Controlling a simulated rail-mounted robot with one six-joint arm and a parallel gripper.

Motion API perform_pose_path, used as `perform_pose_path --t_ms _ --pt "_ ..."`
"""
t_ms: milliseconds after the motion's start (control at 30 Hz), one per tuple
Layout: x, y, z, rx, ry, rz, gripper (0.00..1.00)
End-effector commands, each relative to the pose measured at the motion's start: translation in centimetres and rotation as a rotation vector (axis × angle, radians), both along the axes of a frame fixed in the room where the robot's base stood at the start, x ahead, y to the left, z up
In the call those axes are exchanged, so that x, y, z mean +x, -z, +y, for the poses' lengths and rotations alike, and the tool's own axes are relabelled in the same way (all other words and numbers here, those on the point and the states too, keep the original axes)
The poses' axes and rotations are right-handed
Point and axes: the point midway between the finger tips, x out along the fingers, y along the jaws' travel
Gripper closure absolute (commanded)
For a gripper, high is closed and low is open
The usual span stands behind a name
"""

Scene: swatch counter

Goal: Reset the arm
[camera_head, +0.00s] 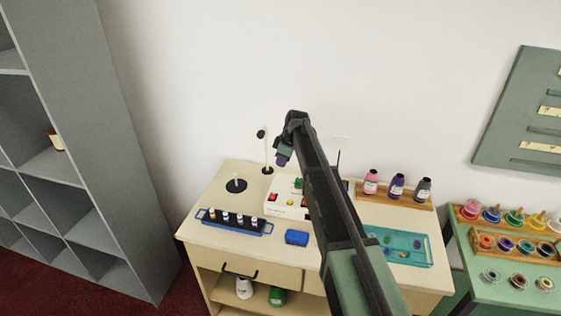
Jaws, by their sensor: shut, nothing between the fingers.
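My arm reaches up over the counter (197,237) from the lower right. Its end, my gripper (282,160), hangs at the bend's left side, above the counter's back part. It is small in view and looks shut, with nothing seen held in it. My arm hides part of the counter's middle and some of the white box (287,208) with coloured buttons.
A thin upright stand (266,150) is left of my gripper. A blue rack (232,225) of small bottles, a blue box (297,237), a teal tray (428,259) and three bottles (397,186) stand on the counter. Grey shelving (95,130) is left; a green spool table (470,285) right.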

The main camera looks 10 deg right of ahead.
Motion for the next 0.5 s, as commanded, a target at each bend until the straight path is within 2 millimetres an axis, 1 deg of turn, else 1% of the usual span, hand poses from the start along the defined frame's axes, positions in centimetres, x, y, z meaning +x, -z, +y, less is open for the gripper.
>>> perform_pose_path --t_ms 67,167,200,233,267,300,367,400,467,500 --pt "0.0 0.0 0.0 0.000 0.005 0.001 1.00" --pt "-0.1 0.1 0.0 0.006 0.106 0.034 1.00" --pt "-0.9 0.1 -0.2 0.001 0.194 0.063 1.00" --pt "-2.5 0.2 -0.4 -0.009 0.282 0.091 1.00" --pt "-5.2 0.4 -0.7 -0.022 0.383 0.122 1.00" --pt "-9.3 0.9 -1.0 -0.043 0.527 0.161 1.00" --pt "-15.5 1.8 -1.4 -0.080 0.720 0.202 1.00" --pt "-19.5 2.4 -1.6 -0.103 0.836 0.222 1.00" --pt "-25.2 3.2 -2.0 -0.134 0.979 0.239 1.00" --pt "-28.5 3.7 -2.2 -0.152 1.054 0.243 1.00"
